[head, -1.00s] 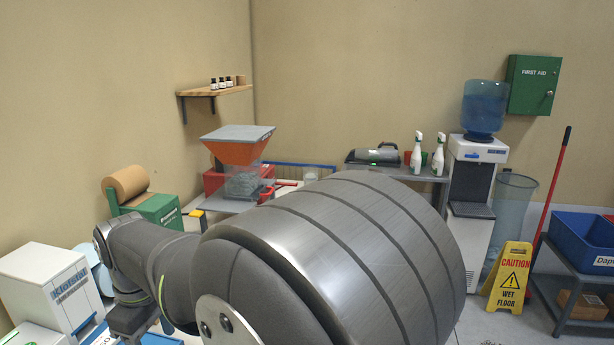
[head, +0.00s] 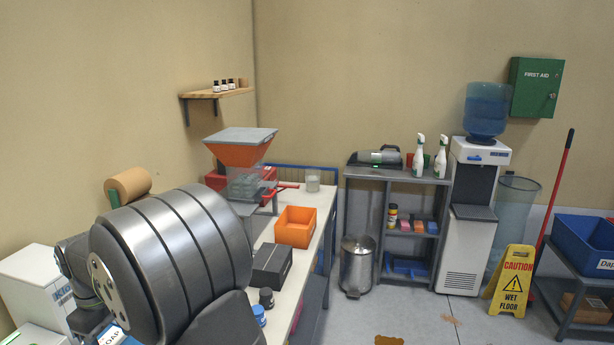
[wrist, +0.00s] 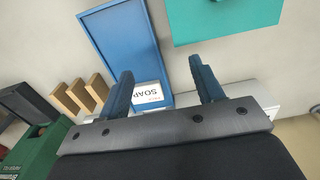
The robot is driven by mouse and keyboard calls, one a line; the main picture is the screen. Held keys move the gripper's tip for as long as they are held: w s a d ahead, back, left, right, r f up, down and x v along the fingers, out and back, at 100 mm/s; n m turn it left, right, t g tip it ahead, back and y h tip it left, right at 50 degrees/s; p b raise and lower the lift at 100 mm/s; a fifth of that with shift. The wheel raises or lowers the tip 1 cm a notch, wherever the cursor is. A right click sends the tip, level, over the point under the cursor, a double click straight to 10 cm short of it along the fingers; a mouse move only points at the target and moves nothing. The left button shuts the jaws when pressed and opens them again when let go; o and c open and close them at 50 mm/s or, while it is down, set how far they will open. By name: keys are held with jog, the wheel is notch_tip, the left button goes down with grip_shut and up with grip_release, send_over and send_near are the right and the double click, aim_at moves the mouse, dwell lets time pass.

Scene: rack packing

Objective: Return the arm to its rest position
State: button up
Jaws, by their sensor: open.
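My gripper (wrist: 162,84) shows in the wrist view with its two blue fingers spread apart and nothing between them. Beyond the fingers lies a blue tray (wrist: 118,38), with a white SOAP label (wrist: 148,96) showing between the fingers. In the head view my arm's large grey link fills the lower left, and the gripper itself is hidden there. A SOAP label (head: 120,336) peeks out below that link at the bottom edge.
A white table carries an orange bin (head: 295,227), a dark box (head: 271,264) and small jars (head: 266,297). A metal trash can (head: 357,266), grey shelf (head: 408,178) and wet-floor sign (head: 512,281) stand right. Wooden blocks (wrist: 80,95) and a teal panel (wrist: 220,18) show in the wrist view.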

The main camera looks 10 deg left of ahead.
jog(key=s+a+f, duration=0.4)
jog(key=a, duration=0.1)
jog(key=shift+s, duration=0.35)
